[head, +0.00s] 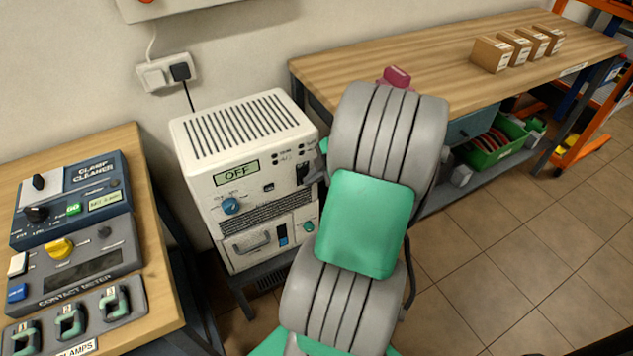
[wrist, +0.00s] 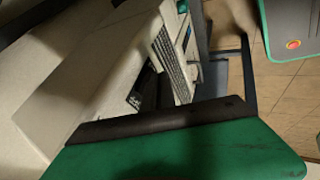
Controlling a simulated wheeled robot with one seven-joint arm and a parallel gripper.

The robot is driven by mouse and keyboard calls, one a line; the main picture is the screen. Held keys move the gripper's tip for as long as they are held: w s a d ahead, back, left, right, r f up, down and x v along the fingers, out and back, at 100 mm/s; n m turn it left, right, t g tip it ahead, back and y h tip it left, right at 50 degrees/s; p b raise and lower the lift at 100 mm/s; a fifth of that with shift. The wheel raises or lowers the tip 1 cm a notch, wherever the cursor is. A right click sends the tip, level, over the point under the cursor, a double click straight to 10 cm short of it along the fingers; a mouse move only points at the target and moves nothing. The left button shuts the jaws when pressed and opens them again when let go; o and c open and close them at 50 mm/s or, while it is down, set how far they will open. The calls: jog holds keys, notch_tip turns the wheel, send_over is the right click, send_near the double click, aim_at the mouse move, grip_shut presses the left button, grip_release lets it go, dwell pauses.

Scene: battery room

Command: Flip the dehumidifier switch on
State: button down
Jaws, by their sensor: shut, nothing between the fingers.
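The dehumidifier (head: 240,160) is a white box with a slatted top, standing on a low dark stand between two benches. Its display (head: 237,173) reads OFF. A small dark switch (head: 302,170) shows at the upper right of its front, partly covered by my gripper. My gripper (head: 314,174) is shut and empty, its grey tip close to the front's right edge; I cannot tell whether it touches. In the wrist view the dehumidifier's front (wrist: 165,55) is seen steeply from the side, beyond a green part of my gripper.
The left bench (head: 150,215) holds a clamp cleaner (head: 70,200) and contact meter. The right bench (head: 420,60) carries several cartons. Open floor lies at right.

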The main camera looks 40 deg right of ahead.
jog(key=shift+w+d+r+t+b, duration=0.15)
jog(key=shift+r+t+b, duration=0.15)
jog(key=shift+r, duration=0.5)
dwell(0.4)
jog(key=s+r, duration=0.8)
jog(key=s, duration=0.1)
jog(key=shift+d+r+p, duration=0.3)
jog(key=shift+d+p, duration=0.05)
jog(key=shift+d, duration=0.1)
jog(key=shift+s, duration=0.1)
